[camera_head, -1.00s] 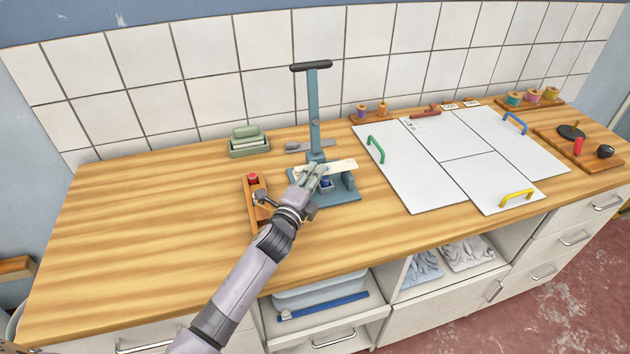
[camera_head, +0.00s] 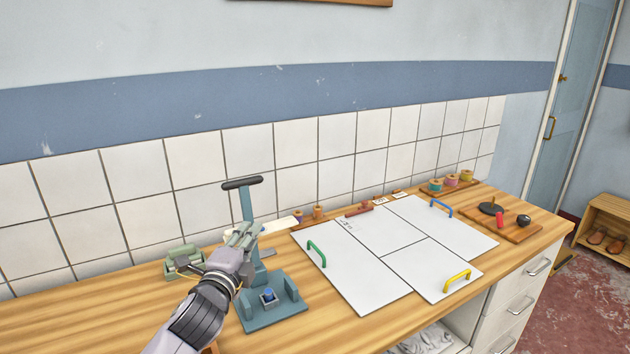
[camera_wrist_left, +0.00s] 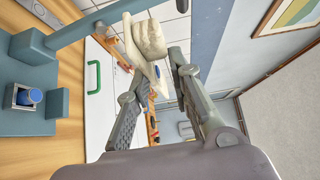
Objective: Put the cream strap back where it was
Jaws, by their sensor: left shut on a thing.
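My left gripper (camera_head: 243,238) is shut on the cream strap (camera_head: 278,228) and holds it in the air above the blue-grey lever press (camera_head: 262,318). The strap's free end sticks out to the right, past the press post. In the left wrist view my left gripper (camera_wrist_left: 155,75) has the pale strap (camera_wrist_left: 150,40) between its fingertips. The press base, with a small blue part (camera_head: 268,295) in a square holder, is open to view below the hand. The hand hides part of the post. My right gripper is not in view.
White panels with green (camera_head: 317,253), blue (camera_head: 441,208) and yellow (camera_head: 457,281) handles cover the bench middle. Thread spools (camera_head: 452,181) line the back. A board (camera_head: 502,223) with small tools lies at right.

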